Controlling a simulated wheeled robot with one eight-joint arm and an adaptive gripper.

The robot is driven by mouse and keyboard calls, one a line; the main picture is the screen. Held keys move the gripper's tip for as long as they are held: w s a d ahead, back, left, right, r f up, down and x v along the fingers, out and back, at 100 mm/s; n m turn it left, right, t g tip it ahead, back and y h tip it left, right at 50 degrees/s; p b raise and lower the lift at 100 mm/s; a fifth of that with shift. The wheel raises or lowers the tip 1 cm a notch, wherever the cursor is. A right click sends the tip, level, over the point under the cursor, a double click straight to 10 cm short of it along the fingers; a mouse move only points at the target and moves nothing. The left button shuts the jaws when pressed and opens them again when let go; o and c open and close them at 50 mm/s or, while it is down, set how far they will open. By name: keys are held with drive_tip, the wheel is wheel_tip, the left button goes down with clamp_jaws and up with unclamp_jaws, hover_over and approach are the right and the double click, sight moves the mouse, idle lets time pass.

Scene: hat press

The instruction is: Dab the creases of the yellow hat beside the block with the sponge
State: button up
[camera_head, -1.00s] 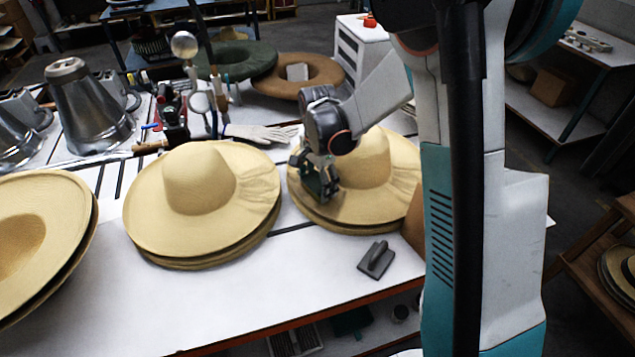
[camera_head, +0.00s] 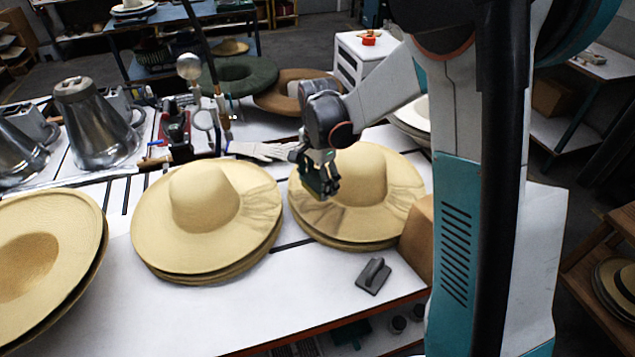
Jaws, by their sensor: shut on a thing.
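The right yellow hat (camera_head: 365,180) lies crown up on a stack of hats, beside a brown block (camera_head: 417,238) at its right. Fine creases fan across its right brim, and a darker patch shows on its front-left brim. My gripper (camera_head: 324,183) is over the left side of this hat, in front of its crown. It is shut on a small dark greenish thing, likely the sponge, mostly hidden by the fingers. I cannot tell for sure whether it touches the brim. Another yellow hat (camera_head: 205,205), also creased at its right brim, lies on the middle stack.
A grey handled tool (camera_head: 373,277) lies on the white table (camera_head: 240,310) in front of the right stack. More hats (camera_head: 40,250) are at the left. The front middle is clear.

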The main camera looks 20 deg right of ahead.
drive_tip(key=shift+r+p, duration=1.65)
drive_tip(key=shift+r, duration=1.3)
